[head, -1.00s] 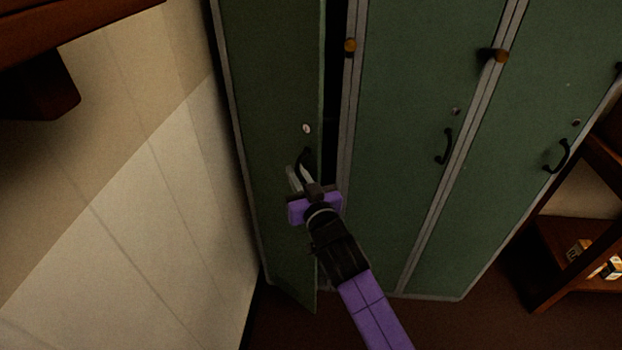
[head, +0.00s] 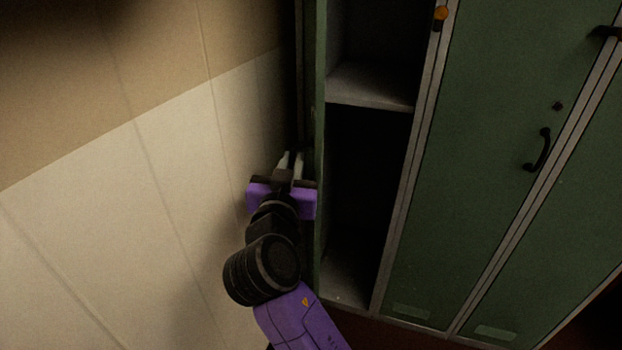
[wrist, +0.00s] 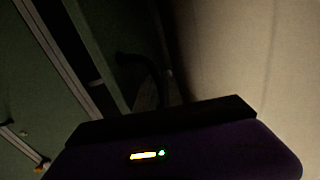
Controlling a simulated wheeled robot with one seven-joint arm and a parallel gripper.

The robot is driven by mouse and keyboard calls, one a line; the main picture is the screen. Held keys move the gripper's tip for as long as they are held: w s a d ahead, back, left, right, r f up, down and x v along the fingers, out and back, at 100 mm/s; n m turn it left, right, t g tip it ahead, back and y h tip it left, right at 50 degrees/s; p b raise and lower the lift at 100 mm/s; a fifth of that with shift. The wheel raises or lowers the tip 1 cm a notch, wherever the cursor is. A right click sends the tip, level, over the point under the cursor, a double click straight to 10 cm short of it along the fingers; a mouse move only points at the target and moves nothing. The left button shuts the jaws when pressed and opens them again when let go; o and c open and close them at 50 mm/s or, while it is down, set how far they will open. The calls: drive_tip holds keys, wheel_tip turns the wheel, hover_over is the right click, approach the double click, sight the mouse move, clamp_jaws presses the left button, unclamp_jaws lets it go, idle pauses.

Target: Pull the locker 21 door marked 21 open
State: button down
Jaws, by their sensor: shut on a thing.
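The leftmost green locker door (head: 319,200) stands wide open and shows almost edge-on in the head view. No number 21 is readable on it. Its open locker shows a shelf (head: 370,86) and a dark lower compartment. My gripper (head: 291,160) is on the outer side of the door, between the door and the wall. The dark curved handle (wrist: 140,62) shows in the wrist view, and my gripper is shut on it. In the head view the handle is hardly visible.
The pale panelled wall (head: 90,220) is close on the left of my gripper, with a narrow gap. The neighbouring green locker door (head: 470,170) on the right is closed, with a black handle (head: 539,150).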

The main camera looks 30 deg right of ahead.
drive_tip(key=shift+w+a+f+m+g+h+b, duration=0.15)
drive_tip(key=shift+w+a+m+g+h+b, duration=0.25)
drive_tip(key=shift+a+b, duration=0.2)
drive_tip(key=shift+w+a+f+m+g+h+b, duration=0.1)
drive_tip(key=shift+w+a+m+g+h+b, duration=0.15)
drive_tip(key=shift+w+a+h+b, duration=0.3)
drive_tip(key=shift+s, duration=0.1)
drive_tip(key=c, duration=1.8)
unclamp_jaws()
drive_tip(key=shift+o, duration=0.2)
drive_tip(key=shift+a+r, duration=0.1)
drive_tip(key=v, duration=0.7)
drive_tip(key=shift+s+a+p, duration=0.15)
drive_tip(key=shift+s+p, duration=0.2)
drive_tip(key=shift+p, duration=0.1)
